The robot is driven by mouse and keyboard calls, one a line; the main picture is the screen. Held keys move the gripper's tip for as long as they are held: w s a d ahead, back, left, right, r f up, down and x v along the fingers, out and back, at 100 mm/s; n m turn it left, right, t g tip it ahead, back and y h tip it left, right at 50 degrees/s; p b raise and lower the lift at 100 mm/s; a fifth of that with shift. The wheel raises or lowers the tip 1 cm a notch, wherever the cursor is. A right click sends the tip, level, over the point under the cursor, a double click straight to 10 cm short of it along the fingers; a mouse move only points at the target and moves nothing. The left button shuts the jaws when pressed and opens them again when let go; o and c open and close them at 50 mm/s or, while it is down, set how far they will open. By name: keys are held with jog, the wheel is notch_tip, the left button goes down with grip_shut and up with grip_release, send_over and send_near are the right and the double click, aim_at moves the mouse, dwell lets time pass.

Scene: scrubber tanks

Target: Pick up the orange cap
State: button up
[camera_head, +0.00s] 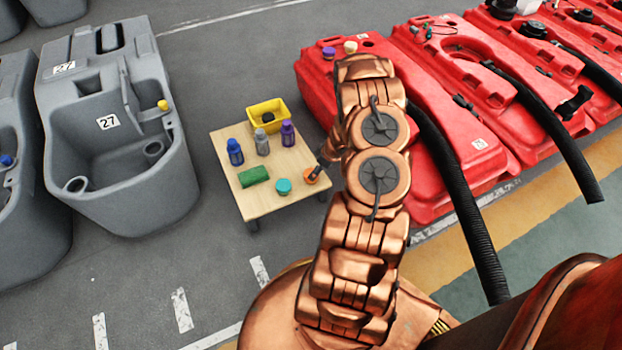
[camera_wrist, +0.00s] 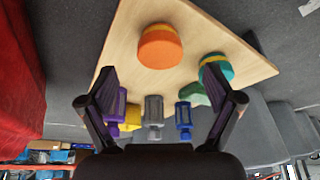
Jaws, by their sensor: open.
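The orange cap (camera_head: 312,175) lies near the right front corner of the small wooden table (camera_head: 268,207). In the wrist view the orange cap (camera_wrist: 160,47) stands on the bare tabletop, with a yellow band at its far side. My gripper (camera_wrist: 165,108) is open and empty, its two fingers spread wide. The cap shows ahead of the fingers, between them and apart from both. In the head view my arm covers most of the gripper, and only a dark part (camera_head: 326,160) shows beside the cap.
Blue (camera_head: 235,152), grey (camera_head: 262,142) and purple (camera_head: 287,134) bottles and a yellow bin (camera_head: 268,114) stand behind. Grey tanks (camera_head: 120,130) flank the left, red tanks (camera_head: 440,150) the right.

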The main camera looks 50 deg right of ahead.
jog(key=b+x, duration=0.2)
jog(key=x, duration=0.4)
jog(key=shift+w+a+f+b, duration=0.1)
jog(key=shift+f+b, duration=0.2)
jog(key=shift+c, duration=0.3)
jog(key=c, duration=1)
jog(key=shift+o, duration=0.2)
jog(key=shift+r, duration=0.15)
